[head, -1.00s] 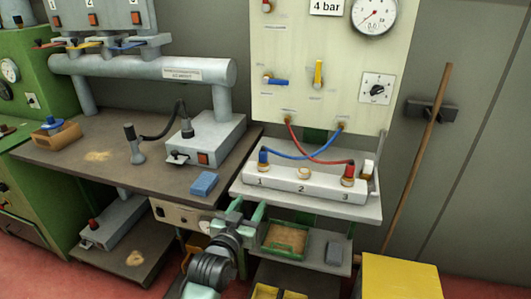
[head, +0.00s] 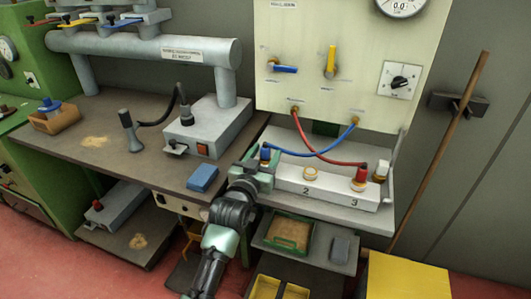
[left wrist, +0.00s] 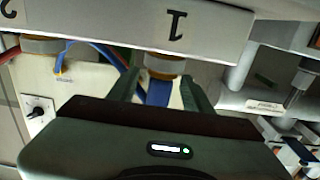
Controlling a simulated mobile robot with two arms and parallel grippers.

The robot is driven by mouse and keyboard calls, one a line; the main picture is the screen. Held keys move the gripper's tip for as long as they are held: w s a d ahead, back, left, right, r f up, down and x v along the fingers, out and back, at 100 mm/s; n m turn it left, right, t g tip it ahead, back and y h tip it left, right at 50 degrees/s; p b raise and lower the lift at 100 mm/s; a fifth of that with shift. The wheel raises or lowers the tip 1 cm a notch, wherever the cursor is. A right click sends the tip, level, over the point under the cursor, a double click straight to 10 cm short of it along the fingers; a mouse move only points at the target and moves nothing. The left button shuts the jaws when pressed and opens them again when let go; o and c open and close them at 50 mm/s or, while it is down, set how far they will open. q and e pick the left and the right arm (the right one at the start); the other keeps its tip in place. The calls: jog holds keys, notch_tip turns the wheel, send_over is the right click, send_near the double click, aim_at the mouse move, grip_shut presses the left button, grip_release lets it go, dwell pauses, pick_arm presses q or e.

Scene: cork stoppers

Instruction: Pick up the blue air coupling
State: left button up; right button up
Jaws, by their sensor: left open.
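The blue air coupling (head: 265,152) sits upright at port 1 of the white manifold block (head: 318,185), on a brass collar, with a blue hose from it. My left gripper (head: 257,166) is at the block's left end, its arm coming up from below and covering the label and part of the coupling. In the left wrist view, which is upside down, the blue coupling (left wrist: 159,93) is between the two green open fingers (left wrist: 159,84), with visible gaps on both sides. My right gripper is not in view.
A red coupling (head: 361,173) with a red hose is on port 3; port 2 has a bare brass collar (head: 310,173). The red and blue hoses cross behind the block. A blue block (head: 202,178) lies on the bench edge. A grey box (head: 207,130) stands behind.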

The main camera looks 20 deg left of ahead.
pick_arm(q)
jog(key=shift+w, duration=1.4)
grip_shut()
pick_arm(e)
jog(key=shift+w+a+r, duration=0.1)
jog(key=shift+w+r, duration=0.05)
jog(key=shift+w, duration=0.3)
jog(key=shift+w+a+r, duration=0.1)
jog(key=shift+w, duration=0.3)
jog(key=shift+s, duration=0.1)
